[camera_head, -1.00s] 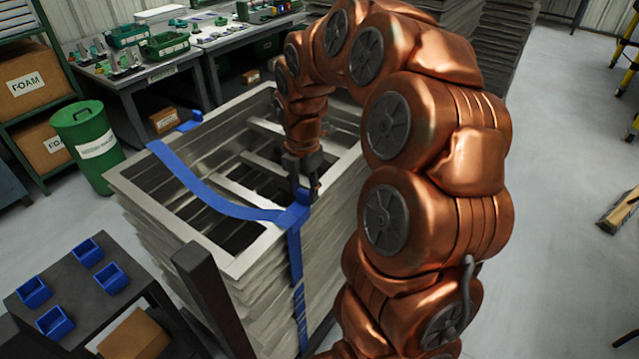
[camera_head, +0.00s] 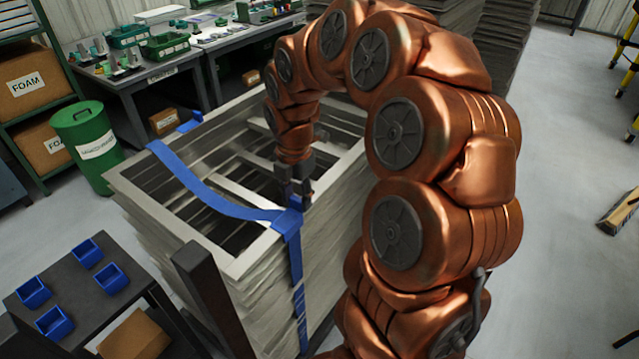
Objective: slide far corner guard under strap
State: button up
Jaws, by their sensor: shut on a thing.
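A blue strap (camera_head: 213,200) runs slackly across the open top of a stack of grey frames (camera_head: 140,212) and hangs down its near right side. My gripper (camera_head: 296,200) is at the stack's right top edge, pointing down, shut on a small blue piece, which I take to be the corner guard (camera_head: 296,204). The guard is mostly hidden by the jaws and is close against the strap where it bends over the edge. I cannot tell whether it lies under the strap. Another blue piece (camera_head: 190,122) shows at the stack's far left edge.
A dark post (camera_head: 205,295) stands close in front of the stack. A dark cart (camera_head: 75,275) with several blue bins is at the lower left. A green barrel (camera_head: 87,145) and a workbench (camera_head: 165,70) stand behind. The floor at right is largely clear.

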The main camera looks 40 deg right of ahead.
aim_at(297, 199)
jog(key=o, duration=0.9)
jog(key=shift+o, duration=0.2)
jog(key=shift+r+p, duration=0.9)
jog(key=shift+r, duration=1.35)
jog(key=shift+r+p, duration=0.9)
jog(key=shift+r, duration=1.1)
